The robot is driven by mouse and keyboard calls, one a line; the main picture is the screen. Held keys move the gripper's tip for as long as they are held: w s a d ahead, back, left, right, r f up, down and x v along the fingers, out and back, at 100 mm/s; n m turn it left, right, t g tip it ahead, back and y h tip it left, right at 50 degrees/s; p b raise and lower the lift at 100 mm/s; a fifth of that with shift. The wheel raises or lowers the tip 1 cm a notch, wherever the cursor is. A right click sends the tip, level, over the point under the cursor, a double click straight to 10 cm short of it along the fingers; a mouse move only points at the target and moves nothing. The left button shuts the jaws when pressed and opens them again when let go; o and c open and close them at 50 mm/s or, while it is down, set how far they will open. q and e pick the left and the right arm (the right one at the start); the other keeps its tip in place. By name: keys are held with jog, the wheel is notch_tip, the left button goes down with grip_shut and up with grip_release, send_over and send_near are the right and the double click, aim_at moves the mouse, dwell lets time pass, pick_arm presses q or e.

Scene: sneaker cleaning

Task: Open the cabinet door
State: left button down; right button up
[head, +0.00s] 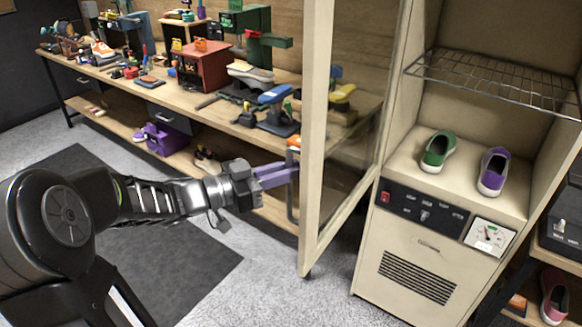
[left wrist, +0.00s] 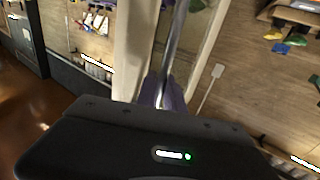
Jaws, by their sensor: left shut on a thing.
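The cabinet (head: 430,212) is a beige unit at the right in the head view. Its glass-paned door (head: 314,130) stands swung open toward the left, away from the cabinet front. My left gripper (head: 292,172) is shut on the dark vertical bar handle (head: 291,188) at the door's free edge. In the left wrist view the handle bar (left wrist: 178,45) runs up from between the purple fingers (left wrist: 163,95). The cabinet inside shows a wire rack (head: 495,82), with a green shoe (head: 437,150) and a purple shoe (head: 493,172) below it. My right gripper is not seen.
A long wooden workbench (head: 130,88) with several tools and shoes runs along the back left. A purple box (head: 167,139) is on its lower shelf. A control panel (head: 425,212) is on the cabinet front. Grey floor (head: 245,290) is free below the door, beside a dark mat (head: 190,265).

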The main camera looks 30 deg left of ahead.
pick_arm(q)
jog(key=shift+d+r, duration=0.1)
jog(key=shift+d, duration=0.05)
jog(key=c, duration=1.5)
grip_release()
jog(key=shift+w, duration=0.2)
jog(key=shift+o, duration=0.2)
jog(key=b+v, duration=0.1)
jog(key=v, duration=0.7)
jog(key=shift+b, duration=0.4)
jog(key=shift+d, duration=0.1)
